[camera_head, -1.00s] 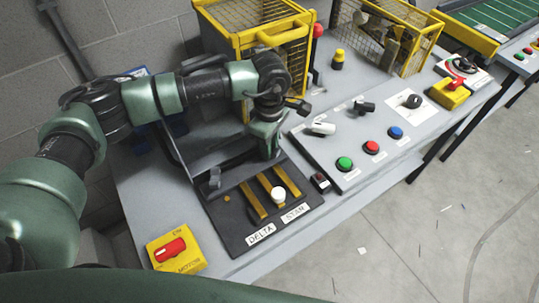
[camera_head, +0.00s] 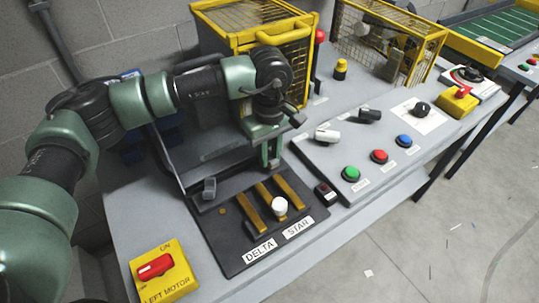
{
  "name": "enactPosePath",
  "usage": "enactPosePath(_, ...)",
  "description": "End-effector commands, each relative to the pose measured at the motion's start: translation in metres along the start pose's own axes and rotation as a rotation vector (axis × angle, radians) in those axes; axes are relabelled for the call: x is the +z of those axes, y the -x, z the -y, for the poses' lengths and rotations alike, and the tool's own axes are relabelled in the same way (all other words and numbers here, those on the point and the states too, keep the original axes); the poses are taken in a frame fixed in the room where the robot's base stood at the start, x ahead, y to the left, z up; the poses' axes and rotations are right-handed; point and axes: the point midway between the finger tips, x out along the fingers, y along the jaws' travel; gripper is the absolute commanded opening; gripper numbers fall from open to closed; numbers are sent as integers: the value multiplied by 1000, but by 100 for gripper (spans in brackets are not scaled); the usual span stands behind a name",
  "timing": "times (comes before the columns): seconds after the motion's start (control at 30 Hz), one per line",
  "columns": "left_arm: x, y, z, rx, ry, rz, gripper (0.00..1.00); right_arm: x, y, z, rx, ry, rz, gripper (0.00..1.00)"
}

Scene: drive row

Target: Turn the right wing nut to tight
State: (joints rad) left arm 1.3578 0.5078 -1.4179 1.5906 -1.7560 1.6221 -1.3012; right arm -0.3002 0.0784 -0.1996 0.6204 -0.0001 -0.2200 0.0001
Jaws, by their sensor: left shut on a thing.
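The dark terminal board (camera_head: 236,239) has DELTA and STAR labels along its front edge, brass bars and a white knob (camera_head: 280,205). A grey wing nut (camera_head: 209,187) stands at its back left corner. My left gripper (camera_head: 271,162) points down at the back right of the board, behind the brass bars. It is shut on the right wing nut, which its fingers hide almost wholly. How far that nut is turned cannot be told. My right gripper is not in view.
A dark frame or raised cover (camera_head: 172,165) stands behind the board. A yellow box with a red switch (camera_head: 157,267) sits front left. Right are a small dark switch (camera_head: 325,193), a panel with green (camera_head: 351,173), red and blue buttons, and yellow cages (camera_head: 249,38) behind.

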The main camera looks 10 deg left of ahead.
Motion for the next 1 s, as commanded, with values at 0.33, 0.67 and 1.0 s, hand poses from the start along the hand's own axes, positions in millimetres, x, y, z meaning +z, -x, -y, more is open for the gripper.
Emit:
enactPosePath(0.33, 0, 1, 0, 2, 1, 1, 36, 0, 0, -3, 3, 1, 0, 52)
enactPosePath(0.67, 0, 1, 0, 1, 1, 0, 44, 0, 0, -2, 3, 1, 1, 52)
enactPosePath(1.0, -1, 45, -1, 5, 1, -2, 44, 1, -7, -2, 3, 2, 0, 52)
